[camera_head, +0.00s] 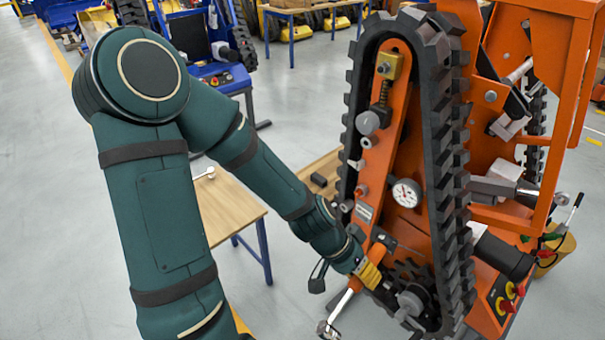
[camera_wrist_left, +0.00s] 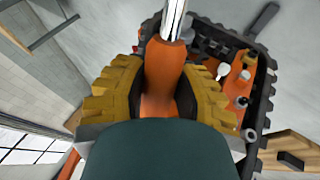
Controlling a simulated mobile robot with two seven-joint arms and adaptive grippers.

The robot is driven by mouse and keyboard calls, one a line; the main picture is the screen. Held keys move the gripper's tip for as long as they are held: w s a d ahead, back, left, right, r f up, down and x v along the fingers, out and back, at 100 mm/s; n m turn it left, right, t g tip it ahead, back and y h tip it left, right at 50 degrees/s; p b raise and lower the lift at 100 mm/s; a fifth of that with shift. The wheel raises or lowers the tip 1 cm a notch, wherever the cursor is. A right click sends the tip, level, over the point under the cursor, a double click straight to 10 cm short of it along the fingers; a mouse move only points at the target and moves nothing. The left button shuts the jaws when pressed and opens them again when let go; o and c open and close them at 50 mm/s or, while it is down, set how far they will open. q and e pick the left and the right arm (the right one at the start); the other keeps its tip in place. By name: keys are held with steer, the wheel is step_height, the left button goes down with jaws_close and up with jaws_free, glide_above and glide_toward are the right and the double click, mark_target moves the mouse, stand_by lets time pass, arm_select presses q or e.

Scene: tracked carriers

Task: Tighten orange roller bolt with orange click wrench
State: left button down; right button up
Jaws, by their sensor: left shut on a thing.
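My left gripper (camera_head: 368,274) has yellow ribbed fingers and is shut on the orange handle of the click wrench (camera_head: 354,285). The wrench's silver shaft slants down and left to its head (camera_head: 327,330) at the bottom edge, apart from the track. In the left wrist view the gripper (camera_wrist_left: 168,95) has the orange wrench handle (camera_wrist_left: 166,62) between its fingers, with the shaft running out of the top. The orange tracked carrier (camera_head: 402,130) stands upright behind, with grey rollers (camera_head: 368,122) on its inner side. I cannot tell which bolt is the roller bolt. My right gripper is not in view.
The black track (camera_head: 446,150) rises close beside the gripper. A wooden table (camera_head: 222,205) stands to the left behind my arm. A pressure gauge (camera_head: 406,193) sits on the carrier's side. Grey floor (camera_head: 285,300) is open at the lower left.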

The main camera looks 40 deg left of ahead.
arm_select(q)
steer(key=shift+w+r+h, duration=0.25)
steer(key=shift+w+h, duration=0.15)
steer(key=w+a+r+n+t+h+b, duration=0.25)
steer(key=w+a+t+b, duration=0.2)
steer(key=w+a, duration=0.3)
steer(key=w+a+r+n+t+y+b, duration=0.1)
steer(key=a+n+t+y, duration=0.3)
steer(key=a, duration=0.6)
steer(key=w+a+r+n+t+y+b, duration=0.1)
steer(key=a+n+t+y, duration=0.3)
steer(key=a, duration=0.5)
steer(key=shift+w+a+r+t, duration=0.35)
steer(key=shift+r+t, duration=0.1)
steer(key=shift+t, duration=0.4)
